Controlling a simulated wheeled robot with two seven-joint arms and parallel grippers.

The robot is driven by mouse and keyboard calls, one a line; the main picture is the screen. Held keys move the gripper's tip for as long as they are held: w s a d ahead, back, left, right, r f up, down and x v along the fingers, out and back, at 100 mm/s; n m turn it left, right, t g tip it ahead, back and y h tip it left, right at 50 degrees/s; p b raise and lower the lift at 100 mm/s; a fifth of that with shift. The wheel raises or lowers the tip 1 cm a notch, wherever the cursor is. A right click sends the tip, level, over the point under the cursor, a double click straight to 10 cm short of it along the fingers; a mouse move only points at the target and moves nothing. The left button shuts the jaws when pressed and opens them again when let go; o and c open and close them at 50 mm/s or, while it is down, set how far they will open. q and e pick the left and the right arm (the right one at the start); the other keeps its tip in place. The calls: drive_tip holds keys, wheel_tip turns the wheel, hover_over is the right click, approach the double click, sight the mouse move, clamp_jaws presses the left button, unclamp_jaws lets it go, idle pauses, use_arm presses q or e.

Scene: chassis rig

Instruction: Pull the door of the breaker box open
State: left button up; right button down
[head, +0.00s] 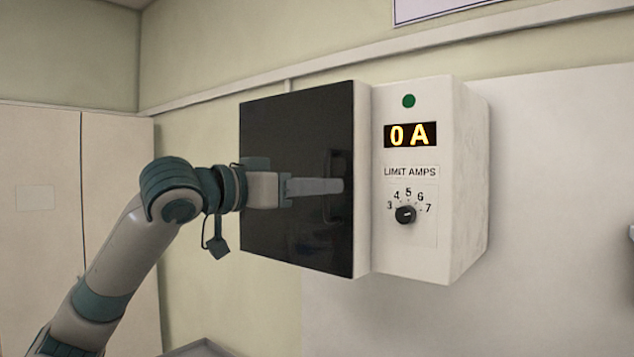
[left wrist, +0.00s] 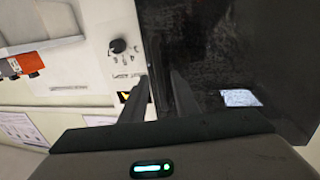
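The breaker box (head: 465,185) hangs on the wall. Its glossy black door (head: 290,130) covers the left part and looks closed. A dark upright handle (head: 335,210) shows faintly near the door's right edge. My left gripper (head: 343,186) reaches in from the left across the door, its fingertips at the handle. In the left wrist view the two fingers (left wrist: 161,76) are spread, with a dark strip, seemingly the handle (left wrist: 158,88), between them. Whether either finger touches it I cannot tell. My right gripper is in neither view.
The white panel right of the door has a green lamp (head: 408,101), a display (head: 410,135) reading 0 A and a black knob (head: 405,214). A red-orange object (left wrist: 22,65) shows in the left wrist view. The space left of the box is free except for my arm.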

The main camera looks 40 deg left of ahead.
use_arm(q)
clamp_jaws()
drive_tip(key=shift+s, duration=0.1)
